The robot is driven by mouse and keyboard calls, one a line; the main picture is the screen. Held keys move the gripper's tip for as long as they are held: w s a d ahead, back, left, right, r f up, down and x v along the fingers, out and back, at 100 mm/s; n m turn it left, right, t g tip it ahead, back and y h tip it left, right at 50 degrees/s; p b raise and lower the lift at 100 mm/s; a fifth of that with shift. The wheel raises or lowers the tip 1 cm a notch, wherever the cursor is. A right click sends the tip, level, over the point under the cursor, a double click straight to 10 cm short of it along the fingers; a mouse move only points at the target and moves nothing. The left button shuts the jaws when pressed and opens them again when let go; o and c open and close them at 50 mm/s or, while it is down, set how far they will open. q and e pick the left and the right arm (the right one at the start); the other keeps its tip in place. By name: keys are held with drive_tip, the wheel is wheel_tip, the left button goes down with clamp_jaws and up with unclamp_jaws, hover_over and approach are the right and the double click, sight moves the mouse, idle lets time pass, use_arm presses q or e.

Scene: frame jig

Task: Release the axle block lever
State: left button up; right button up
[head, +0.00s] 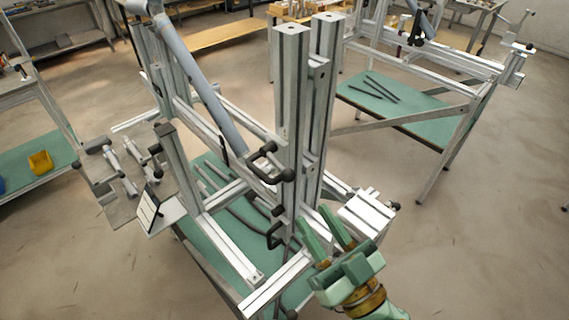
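The frame jig (308,110) of grey aluminium profiles stands in the middle of the head view, with two tall posts. A black handle-shaped lever (266,160) sits on the left side of the posts, and a second black lever (273,236) is lower down. I cannot tell which one belongs to the axle block. A pale slotted block (368,210) with a dark knob lies right of the posts. My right gripper (316,217) is green, its two fingers apart and empty, just right of the posts' lower part and in front of the slotted block. My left gripper is not in view.
A grey tube (200,85) slopes across the jig. A green shelf (230,240) below holds dark tubes. A small panel (148,210) and clamps (125,165) stand at left. Another jig table (440,125) is behind at right. The floor (470,240) at right is free.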

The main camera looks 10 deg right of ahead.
sight(285, 170)
drive_tip(key=p+x, duration=0.2)
drive_tip(key=x, duration=0.8)
drive_tip(key=shift+w+a, duration=0.15)
drive_tip(key=shift+w, duration=0.2)
